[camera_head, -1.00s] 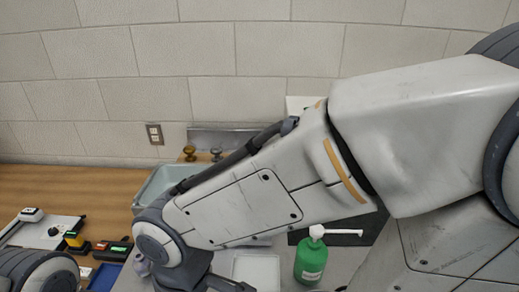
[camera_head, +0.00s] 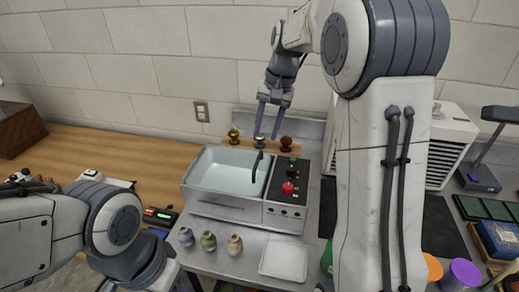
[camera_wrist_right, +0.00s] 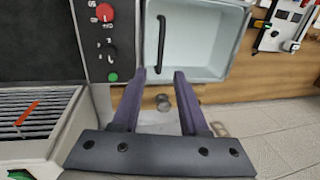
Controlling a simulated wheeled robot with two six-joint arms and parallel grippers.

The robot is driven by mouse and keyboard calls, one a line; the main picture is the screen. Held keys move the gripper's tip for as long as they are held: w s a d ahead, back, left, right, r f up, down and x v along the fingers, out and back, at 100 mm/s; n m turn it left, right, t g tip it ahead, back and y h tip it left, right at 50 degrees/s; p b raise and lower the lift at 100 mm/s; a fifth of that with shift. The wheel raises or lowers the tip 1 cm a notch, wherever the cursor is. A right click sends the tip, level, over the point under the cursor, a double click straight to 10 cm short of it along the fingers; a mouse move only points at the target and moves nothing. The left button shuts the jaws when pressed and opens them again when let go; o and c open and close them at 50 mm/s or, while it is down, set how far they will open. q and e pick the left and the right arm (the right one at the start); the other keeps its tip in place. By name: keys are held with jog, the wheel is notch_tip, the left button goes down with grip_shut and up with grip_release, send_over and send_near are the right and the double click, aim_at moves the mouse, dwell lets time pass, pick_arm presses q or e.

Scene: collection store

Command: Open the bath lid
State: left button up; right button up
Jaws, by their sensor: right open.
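The bath (camera_head: 213,201) is a grey box on the metal counter, with a pale basin on its left and a black control panel (camera_head: 281,200) on its right. A black handle (camera_head: 255,167) stands over the basin's right part; it also shows in the right wrist view (camera_wrist_right: 161,45). I cannot tell whether a clear lid covers the basin. My right gripper (camera_head: 269,135) is open and empty behind the bath's back edge, above the row of stamps. In the right wrist view its fingers (camera_wrist_right: 158,73) point toward the handle, apart from it. My left gripper is out of view.
Brass (camera_head: 233,136), silver (camera_head: 260,141) and brown (camera_head: 286,144) knobbed stamps stand behind the bath. A green bottle (camera_head: 326,258) is partly behind my right arm.

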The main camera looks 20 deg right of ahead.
aim_at(259, 157)
jog(key=f, duration=0.2)
jog(key=a+f, duration=0.1)
jog(key=f, duration=0.2)
jog(key=f+p, duration=0.1)
jog(key=f, duration=0.2)
jog(key=shift+w+a, duration=0.2)
jog(key=shift+w, duration=0.2)
grip_shut()
dwell(0.9)
